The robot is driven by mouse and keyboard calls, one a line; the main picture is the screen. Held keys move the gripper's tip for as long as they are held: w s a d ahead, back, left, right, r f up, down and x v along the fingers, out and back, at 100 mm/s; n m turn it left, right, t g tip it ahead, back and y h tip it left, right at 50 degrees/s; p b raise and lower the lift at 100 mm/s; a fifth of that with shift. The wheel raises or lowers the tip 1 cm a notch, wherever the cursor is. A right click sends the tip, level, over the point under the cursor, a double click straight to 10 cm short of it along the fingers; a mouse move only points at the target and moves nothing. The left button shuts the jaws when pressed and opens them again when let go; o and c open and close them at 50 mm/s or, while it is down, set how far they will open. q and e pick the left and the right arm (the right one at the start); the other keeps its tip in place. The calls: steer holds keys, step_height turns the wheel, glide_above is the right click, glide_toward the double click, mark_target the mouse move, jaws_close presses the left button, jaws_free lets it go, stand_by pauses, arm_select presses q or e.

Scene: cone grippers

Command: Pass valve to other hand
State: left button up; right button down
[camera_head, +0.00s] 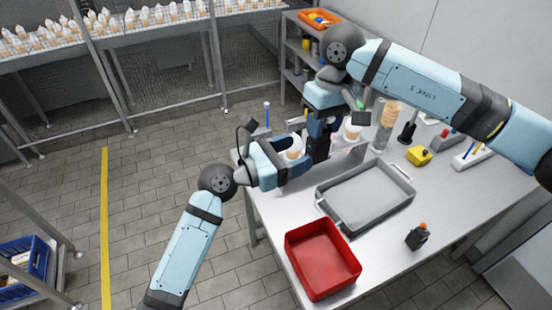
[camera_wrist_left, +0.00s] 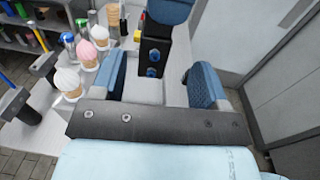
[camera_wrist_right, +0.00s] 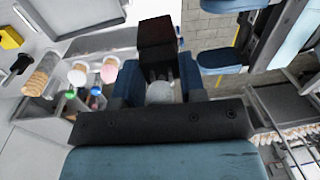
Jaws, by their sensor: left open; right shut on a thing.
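The valve is a black block with blue round fittings. In the left wrist view the valve (camera_wrist_left: 153,56) stands between the spread fingers of my left gripper (camera_wrist_left: 160,78), with gaps on both sides. My right gripper (camera_head: 322,128) is shut on it from above and holds it over the table's far left edge in the head view, where the valve (camera_head: 319,149) shows as a dark block. My left gripper (camera_head: 303,154) is open, reaching it from the left. In the right wrist view the valve (camera_wrist_right: 157,40) sticks out beyond the right fingertips (camera_wrist_right: 160,82); the gripped part is mostly hidden.
A grey tray (camera_head: 330,205) and a red bin (camera_head: 291,258) lie on the table (camera_head: 385,252). A small dark bottle (camera_head: 418,237) and a yellow object (camera_head: 419,155) stand to the right. Ice cream cones (camera_wrist_left: 92,32) in a holder stand close to the grippers.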

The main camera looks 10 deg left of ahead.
mark_target(311, 147)
arm_select(q)
steer(key=x, duration=0.7)
steer(key=shift+w+d, duration=0.1)
steer(key=shift+d, duration=0.05)
steer(key=shift+c, duration=0.5)
steer(key=c, duration=1)
arm_select(e)
steer(key=c, duration=0.6)
jaws_free()
steer(key=shift+r, duration=0.15)
